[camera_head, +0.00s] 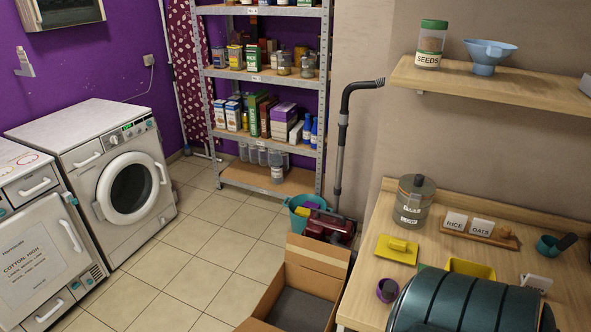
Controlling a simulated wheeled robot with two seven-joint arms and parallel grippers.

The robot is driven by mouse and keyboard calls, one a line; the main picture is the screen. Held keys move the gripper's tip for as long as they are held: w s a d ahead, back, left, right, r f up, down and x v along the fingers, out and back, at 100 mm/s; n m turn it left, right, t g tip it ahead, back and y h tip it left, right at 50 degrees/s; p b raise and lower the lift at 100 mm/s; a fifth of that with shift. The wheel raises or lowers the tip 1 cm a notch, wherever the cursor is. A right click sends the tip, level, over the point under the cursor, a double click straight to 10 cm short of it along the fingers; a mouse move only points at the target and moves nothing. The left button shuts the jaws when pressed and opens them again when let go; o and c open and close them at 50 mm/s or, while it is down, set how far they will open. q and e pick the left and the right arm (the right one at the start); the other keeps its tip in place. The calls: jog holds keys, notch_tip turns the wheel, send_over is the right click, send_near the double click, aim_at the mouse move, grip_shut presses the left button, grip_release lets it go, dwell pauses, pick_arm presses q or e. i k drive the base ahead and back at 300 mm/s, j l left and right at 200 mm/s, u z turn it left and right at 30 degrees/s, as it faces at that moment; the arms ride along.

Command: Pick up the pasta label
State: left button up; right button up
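White labels reading RICE (456,221) and OATS (481,227) stand on a small wooden holder (508,241) on the wooden worktop at the right. Another small white label (536,283) lies or leans nearer on the worktop; its print is too small to read. No label clearly reads PASTA. Neither of my grippers is in view.
A dark green ribbed rounded object (470,303) fills the worktop's near part. An open cardboard box (318,256) stands on the floor left.

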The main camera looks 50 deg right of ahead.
aim_at(543, 286)
jog(key=z, duration=3.2)
